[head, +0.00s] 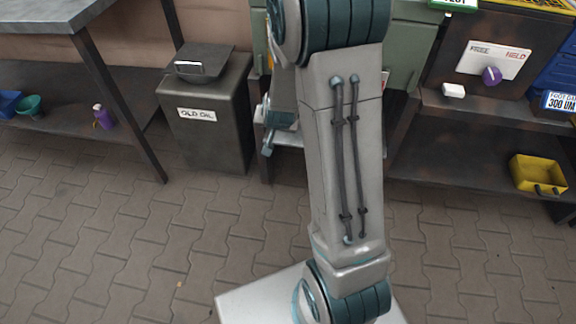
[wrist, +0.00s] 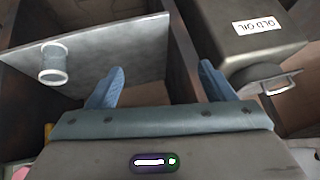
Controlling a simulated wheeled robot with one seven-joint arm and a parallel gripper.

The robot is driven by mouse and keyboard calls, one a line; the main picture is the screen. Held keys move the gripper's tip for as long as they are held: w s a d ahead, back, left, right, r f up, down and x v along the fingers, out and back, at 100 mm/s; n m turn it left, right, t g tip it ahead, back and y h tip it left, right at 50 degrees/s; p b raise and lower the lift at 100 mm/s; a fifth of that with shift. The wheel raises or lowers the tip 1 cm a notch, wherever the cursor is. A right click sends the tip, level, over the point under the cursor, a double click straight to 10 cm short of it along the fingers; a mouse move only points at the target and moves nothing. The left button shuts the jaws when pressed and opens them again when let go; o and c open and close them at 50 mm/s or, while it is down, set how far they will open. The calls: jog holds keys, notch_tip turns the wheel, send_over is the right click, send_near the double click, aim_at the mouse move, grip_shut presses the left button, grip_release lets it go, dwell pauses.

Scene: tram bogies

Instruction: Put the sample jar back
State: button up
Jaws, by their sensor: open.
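A small pale grey cylinder with a whitish rim (wrist: 53,62) shows at the left of the wrist view, against a grey metal panel (wrist: 110,60). It looks like the sample jar, but I cannot tell for sure. My gripper (wrist: 161,75) is open, with its two blue fingers apart and nothing between them. The cylinder is off to the left of the fingers, not touching them. In the head view my arm hides most of the gripper and the place around it, and I cannot make out the cylinder there.
A dark bin labelled OLD OIL (head: 209,125) stands left of my arm; it also shows in the wrist view (wrist: 245,35). A bench (head: 40,18) is at the left, with a purple bottle (head: 103,116) below. A yellow tray (head: 538,172) is on the right shelf. The paved floor at front left is clear.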

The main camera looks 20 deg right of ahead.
jog(key=s+a+r+n+g, duration=0.2)
jog(key=s+r, duration=0.2)
jog(key=s, duration=0.4)
jog(key=s+a+r+n+g+y, duration=0.1)
jog(key=s+r, duration=0.3)
jog(key=s, duration=0.4)
jog(key=s+a+r+n+g, duration=0.2)
jog(key=s+r+n, duration=0.1)
jog(key=s, duration=0.5)
jog(key=shift+s+a+r+g, duration=0.15)
jog(key=shift+a+r+g, duration=0.25)
jog(key=shift+r, duration=0.35)
